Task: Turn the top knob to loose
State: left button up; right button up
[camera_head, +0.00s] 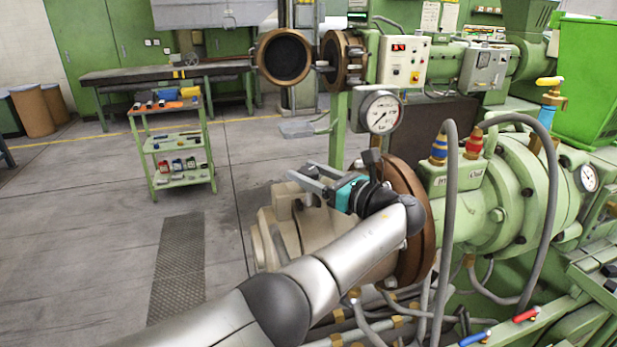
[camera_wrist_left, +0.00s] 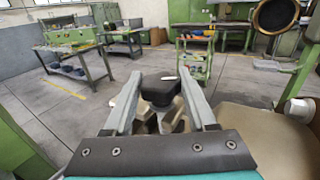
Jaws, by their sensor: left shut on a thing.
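The top knob (camera_wrist_left: 160,90) is black and shows in the left wrist view between the two grey fingers of my left gripper (camera_wrist_left: 159,77). It stands above a beige, angular part. In the head view my left gripper (camera_head: 302,176) is over the beige extruder head (camera_head: 300,232), in front of the brown flange (camera_head: 415,225). The jaws are shut on the knob, which the fingers hide in the head view. Which way the knob is turned cannot be told. My right gripper is not in view.
Grey hoses (camera_head: 449,200) and the green extruder body (camera_head: 500,205) lie to the right. A green shelf cart (camera_head: 178,150) stands at the left, with open floor between.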

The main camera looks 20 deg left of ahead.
aim_at(308, 170)
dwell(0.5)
pick_arm(q)
jog(key=o, duration=1.4)
notch_tip(308, 170, up, 20)
jog(key=shift+r+p, duration=0.1)
jog(key=shift+p, duration=0.5)
